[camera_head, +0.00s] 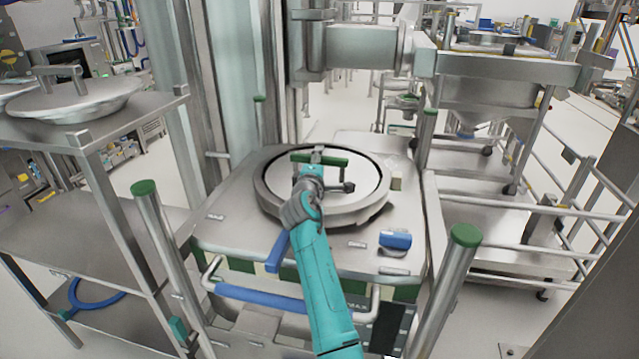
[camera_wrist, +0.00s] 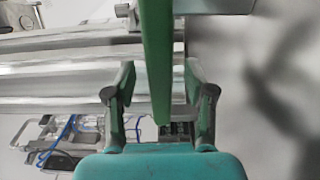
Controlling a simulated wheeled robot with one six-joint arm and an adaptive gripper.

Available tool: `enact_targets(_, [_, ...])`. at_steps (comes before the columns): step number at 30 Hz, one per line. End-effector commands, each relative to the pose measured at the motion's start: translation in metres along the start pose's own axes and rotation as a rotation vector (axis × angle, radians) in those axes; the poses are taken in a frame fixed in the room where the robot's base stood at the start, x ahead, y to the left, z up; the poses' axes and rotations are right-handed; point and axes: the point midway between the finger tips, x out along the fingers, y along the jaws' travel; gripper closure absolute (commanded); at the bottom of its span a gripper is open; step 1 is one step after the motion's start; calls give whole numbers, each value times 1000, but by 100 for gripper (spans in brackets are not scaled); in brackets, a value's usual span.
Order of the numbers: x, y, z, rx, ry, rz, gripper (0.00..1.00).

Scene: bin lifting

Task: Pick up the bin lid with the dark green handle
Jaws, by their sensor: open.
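The round steel bin lid (camera_head: 362,172) sits in the ring on top of the steel bin in the middle of the head view. Its dark green bar handle (camera_head: 335,162) lies across the lid. My gripper (camera_head: 325,183) is over the lid, just on the near side of the handle, with its fingers spread. In the wrist view, the green handle (camera_wrist: 155,60) runs between the two fingers of my gripper (camera_wrist: 160,80), with a gap showing on each side. Whether the handle is at fingertip depth I cannot tell. My arm hides the lid's near part.
Green-capped posts (camera_head: 146,200) (camera_head: 464,245) stand at the bin's front corners. A blue-gripped rail (camera_head: 262,298) crosses its front. Another lid (camera_head: 75,98) with a grey handle rests on the left table. A steel column and horizontal arm (camera_head: 362,46) stand behind.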

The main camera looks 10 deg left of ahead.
Motion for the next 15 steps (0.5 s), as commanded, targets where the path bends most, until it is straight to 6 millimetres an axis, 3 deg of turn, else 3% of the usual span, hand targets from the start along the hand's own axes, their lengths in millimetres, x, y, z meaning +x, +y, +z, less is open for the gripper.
enact_targets(5, [14, -1, 1, -1, -1, -1, 46])
enact_targets(13, [16, -1, 0, -1, 0, 0, 46])
enact_targets(14, [16, -1, 0, -1, 0, 0, 48])
enact_targets(15, [16, -1, 0, -1, 0, 0, 58])
